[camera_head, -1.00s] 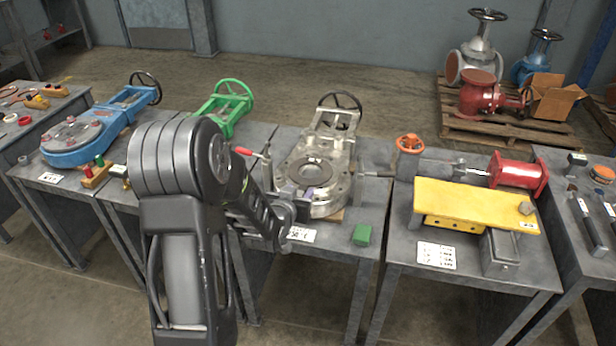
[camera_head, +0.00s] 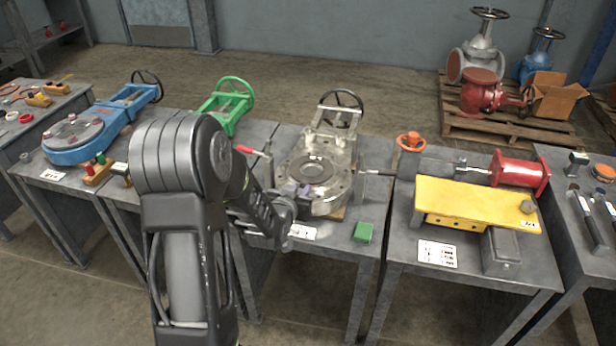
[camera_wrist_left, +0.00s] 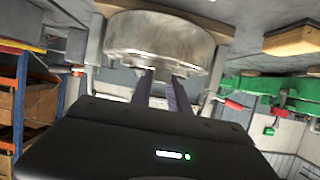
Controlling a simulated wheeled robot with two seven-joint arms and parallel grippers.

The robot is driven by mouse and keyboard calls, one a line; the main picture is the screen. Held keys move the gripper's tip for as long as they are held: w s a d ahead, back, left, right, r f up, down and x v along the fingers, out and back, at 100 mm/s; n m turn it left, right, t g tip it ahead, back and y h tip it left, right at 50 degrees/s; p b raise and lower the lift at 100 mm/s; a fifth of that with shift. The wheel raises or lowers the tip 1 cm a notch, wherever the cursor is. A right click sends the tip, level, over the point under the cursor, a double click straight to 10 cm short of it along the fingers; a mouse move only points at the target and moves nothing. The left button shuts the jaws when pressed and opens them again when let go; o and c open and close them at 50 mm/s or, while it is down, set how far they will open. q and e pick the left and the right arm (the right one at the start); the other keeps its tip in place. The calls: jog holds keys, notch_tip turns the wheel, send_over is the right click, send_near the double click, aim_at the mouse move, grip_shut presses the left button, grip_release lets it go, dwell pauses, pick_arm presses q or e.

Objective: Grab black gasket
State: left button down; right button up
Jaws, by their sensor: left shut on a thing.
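The black gasket (camera_head: 313,171) shows as a dark ring on the round top face of the silver valve (camera_head: 330,197), which lies on the middle table. My left gripper (camera_head: 304,190) reaches in from the front left, its purple fingertips at the ring's front edge. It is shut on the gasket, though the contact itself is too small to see. In the left wrist view the purple fingers (camera_wrist_left: 165,88) run up against the rounded metal body (camera_wrist_left: 160,42), their tips hidden behind its rim. My right gripper is not in view.
The yellow plate (camera_head: 475,205) and red cylinder (camera_head: 519,171) occupy the right table.

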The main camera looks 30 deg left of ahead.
pick_arm(q)
notch_tip(320, 180, up, 10)
jog(key=p, duration=0.1)
jog(key=shift+p, duration=0.4)
